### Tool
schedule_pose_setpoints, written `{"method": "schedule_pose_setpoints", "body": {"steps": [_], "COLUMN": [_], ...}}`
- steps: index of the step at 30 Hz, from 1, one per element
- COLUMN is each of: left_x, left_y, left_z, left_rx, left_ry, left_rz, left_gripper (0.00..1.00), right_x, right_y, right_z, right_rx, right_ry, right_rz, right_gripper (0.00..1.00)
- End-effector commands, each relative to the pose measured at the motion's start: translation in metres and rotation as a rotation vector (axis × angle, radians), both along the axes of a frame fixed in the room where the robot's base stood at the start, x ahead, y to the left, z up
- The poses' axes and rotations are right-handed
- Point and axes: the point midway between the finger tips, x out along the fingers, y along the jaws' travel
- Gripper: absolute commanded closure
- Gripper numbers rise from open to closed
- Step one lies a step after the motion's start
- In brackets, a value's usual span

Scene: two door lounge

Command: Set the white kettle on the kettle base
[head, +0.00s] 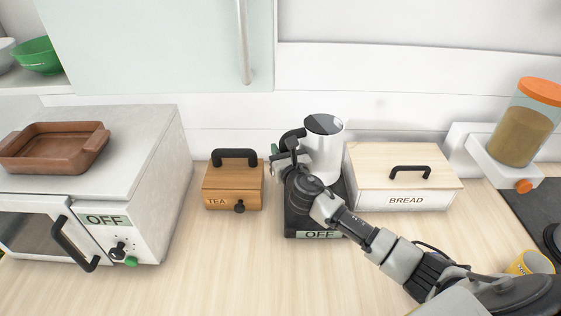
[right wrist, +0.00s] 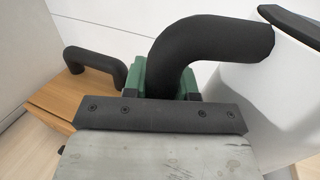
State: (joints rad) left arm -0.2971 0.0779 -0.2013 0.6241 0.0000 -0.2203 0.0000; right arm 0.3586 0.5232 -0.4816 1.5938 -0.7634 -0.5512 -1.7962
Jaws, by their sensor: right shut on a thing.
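The white kettle (head: 325,155) has a dark lid and a black handle. In the head view it stands upright over the black kettle base (head: 300,222), which carries an "OFF" label. My arm hides where the kettle's bottom meets the base, so I cannot tell whether it touches. My right gripper (head: 280,160) is shut on the kettle's black handle, at the kettle's left side. In the right wrist view the handle (right wrist: 205,50) runs into green finger pads, with the kettle's white body (right wrist: 260,105) to the right. My left gripper is not in view.
A wooden tea box (head: 232,190) stands left of the base, and a bread box (head: 400,180) stands close on the right. A white oven (head: 130,150) with a brown dish (head: 55,148) is at the left. A yellow mug (head: 530,263) is at the right. The front counter is clear.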

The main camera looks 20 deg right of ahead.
Motion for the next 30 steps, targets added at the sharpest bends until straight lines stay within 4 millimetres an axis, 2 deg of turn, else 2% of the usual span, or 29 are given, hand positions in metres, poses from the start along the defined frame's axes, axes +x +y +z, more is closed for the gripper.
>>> {"method": "schedule_pose_setpoints", "body": {"steps": [5,13,26,27,30], "left_x": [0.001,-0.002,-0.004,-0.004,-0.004], "left_y": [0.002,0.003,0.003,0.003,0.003], "left_z": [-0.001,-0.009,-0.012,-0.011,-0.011], "left_rx": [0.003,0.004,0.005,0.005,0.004], "left_ry": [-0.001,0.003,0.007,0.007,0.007], "left_rz": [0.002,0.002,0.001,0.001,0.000], "left_gripper": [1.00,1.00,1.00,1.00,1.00], "right_x": [0.008,0.007,0.007,0.007,0.007], "right_y": [0.003,0.003,0.003,0.003,0.003], "right_z": [-0.006,-0.041,-0.046,-0.047,-0.047], "right_rx": [-0.002,-0.003,-0.003,0.001,0.001], "right_ry": [-0.004,-0.002,-0.004,0.001,0.001], "right_rz": [0.000,0.000,0.000,0.000,0.000], "right_gripper": [1.00,1.00,1.00,0.67,0.51]}}
